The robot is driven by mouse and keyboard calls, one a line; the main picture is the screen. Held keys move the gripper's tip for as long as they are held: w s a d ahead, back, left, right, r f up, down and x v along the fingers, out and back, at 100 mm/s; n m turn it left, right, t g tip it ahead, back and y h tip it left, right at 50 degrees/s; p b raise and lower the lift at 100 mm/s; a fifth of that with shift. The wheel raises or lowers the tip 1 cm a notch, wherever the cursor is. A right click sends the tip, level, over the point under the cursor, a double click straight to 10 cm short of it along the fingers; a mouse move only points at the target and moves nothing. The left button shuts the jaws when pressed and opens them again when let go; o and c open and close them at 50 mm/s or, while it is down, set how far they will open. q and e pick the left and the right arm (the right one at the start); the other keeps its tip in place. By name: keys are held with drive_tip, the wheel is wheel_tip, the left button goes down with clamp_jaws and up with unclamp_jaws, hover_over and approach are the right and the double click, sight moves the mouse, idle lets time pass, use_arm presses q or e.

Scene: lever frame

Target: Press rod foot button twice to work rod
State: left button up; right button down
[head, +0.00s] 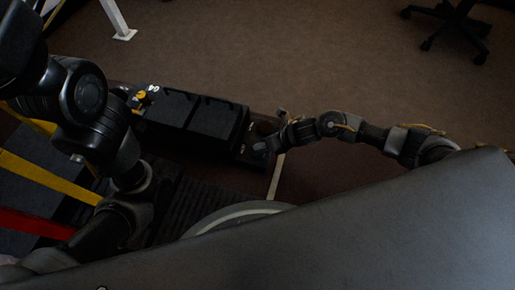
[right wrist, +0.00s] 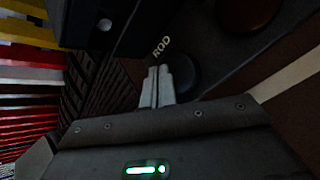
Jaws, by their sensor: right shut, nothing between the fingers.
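The label ROD (right wrist: 161,47) is printed on a dark panel in the right wrist view. A dark round foot button (right wrist: 187,75) sits beside that label, partly hidden by my fingers. My right gripper (right wrist: 158,70) is shut and empty. Its fingertips are at the button's left edge in that view, just below the label; I cannot tell whether they touch it. In the head view my right gripper (head: 262,148) is over the right end of the dark pedal box (head: 245,158), hiding the button there. My left arm shows at left, but its gripper is out of view.
A second, reddish round button (right wrist: 248,12) lies farther along the panel. Black blocks (head: 190,112) stand left of the buttons. Yellow (head: 48,178) and red (head: 35,224) bars lie at left. Brown floor is open behind; an office chair (head: 455,22) stands far right.

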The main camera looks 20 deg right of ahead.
drive_tip(key=shift+r, duration=0.1)
wheel_tip(320, 180, up, 5)
drive_tip(key=p, duration=0.4)
idle(0.8)
